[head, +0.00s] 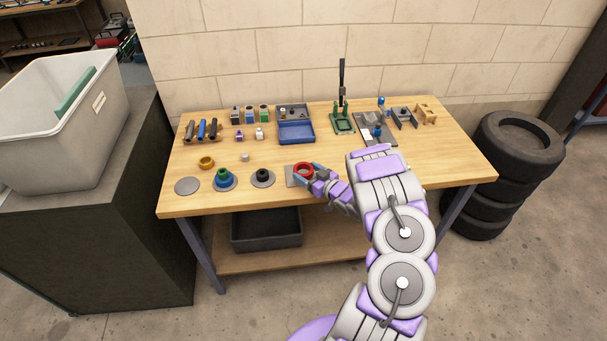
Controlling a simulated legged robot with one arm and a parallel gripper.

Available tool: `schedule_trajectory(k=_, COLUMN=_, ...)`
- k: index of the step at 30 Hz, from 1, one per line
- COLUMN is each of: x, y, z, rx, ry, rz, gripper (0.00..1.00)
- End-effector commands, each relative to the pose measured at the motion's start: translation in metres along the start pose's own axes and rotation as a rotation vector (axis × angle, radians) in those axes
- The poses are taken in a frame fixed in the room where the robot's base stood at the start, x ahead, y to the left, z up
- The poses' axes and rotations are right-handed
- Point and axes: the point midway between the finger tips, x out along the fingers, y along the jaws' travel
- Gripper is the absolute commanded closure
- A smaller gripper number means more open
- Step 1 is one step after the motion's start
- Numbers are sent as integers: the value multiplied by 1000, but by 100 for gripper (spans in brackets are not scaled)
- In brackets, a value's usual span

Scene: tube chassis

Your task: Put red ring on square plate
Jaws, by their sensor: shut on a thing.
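The red ring (303,167) is at my gripper (304,174), near the front middle of the table. My gripper reaches in from the right and is shut on the ring. A grey square plate (290,180) lies directly under or just behind the ring in the picture. The ring and fingers cover much of it. I cannot tell whether the ring touches the plate or hangs a little above it.
Left of the plate are a round base with a black piece (262,177), a base with a green and blue piece (224,180), a yellow ring (206,162) and a bare grey disc (187,186). A blue box (296,132) and a green stand (342,122) are behind.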

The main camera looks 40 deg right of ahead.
Motion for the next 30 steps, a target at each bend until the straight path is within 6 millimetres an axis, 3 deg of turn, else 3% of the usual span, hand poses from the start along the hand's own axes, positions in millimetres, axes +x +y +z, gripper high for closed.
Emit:
schedule_trajectory(k=6, x=26, y=4, z=17, rx=8, ry=4, rz=-1, gripper=59)
schedule_trajectory(k=14, x=30, y=3, z=19, rx=7, ry=0, rz=1, gripper=59)
schedule_trajectory(k=15, x=30, y=2, z=19, rx=6, ry=0, rz=1, gripper=18)
schedule_trajectory(k=21, x=30, y=1, z=18, rx=4, ry=1, rz=1, gripper=0)
schedule_trajectory(k=30, x=26, y=4, z=19, rx=7, ry=1, rz=0, gripper=0)
